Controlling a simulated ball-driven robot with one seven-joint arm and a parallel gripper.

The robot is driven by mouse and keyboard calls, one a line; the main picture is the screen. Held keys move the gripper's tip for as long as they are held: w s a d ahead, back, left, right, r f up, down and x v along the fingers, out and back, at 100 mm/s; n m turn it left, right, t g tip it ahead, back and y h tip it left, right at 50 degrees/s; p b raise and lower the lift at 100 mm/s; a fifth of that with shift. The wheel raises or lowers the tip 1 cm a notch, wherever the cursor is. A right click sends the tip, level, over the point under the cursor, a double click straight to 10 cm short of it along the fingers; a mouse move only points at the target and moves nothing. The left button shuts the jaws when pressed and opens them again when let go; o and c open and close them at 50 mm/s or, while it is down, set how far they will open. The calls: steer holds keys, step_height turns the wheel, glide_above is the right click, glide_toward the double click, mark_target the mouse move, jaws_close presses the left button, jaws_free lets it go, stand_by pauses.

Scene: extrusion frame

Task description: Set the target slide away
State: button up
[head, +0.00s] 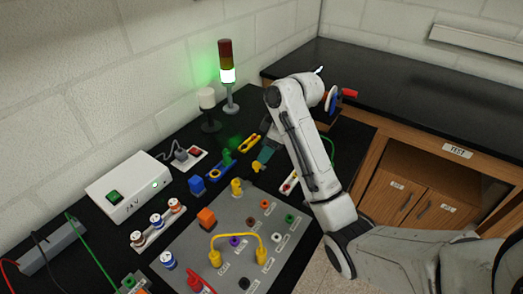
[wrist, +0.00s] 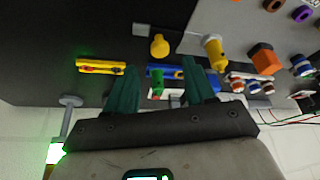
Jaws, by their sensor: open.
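Two slide-like parts lie on the black bench, and I cannot tell which is the target. A blue one (head: 219,171) has a green upright piece (head: 227,157) on it. A yellow one (head: 249,143) lies just behind it. In the wrist view the blue slide (wrist: 157,71) shows between my fingers, partly hidden, with the green piece near its middle. The yellow slide (wrist: 101,66) lies outside the left finger. My gripper (wrist: 163,88) is open with dark teal fingers and holds nothing. In the head view my gripper (head: 264,155) is over the bench, right of both slides.
A yellow knobbed part (wrist: 159,45) stands close by. A grey labelled board (head: 190,237) with plugs and an orange cube (head: 206,217) lies in front. A blue block (head: 197,185), white power box (head: 128,187) and lit signal tower (head: 227,77) stand around. The right-hand counter (head: 420,95) looks mostly clear.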

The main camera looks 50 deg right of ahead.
steer(key=p+v, duration=0.3)
steer(key=v, duration=0.1)
steer(key=shift+s+d+r, duration=0.1)
steer(key=shift+s+r, duration=0.05)
steer(key=shift+r, duration=0.2)
stand_by(0.5)
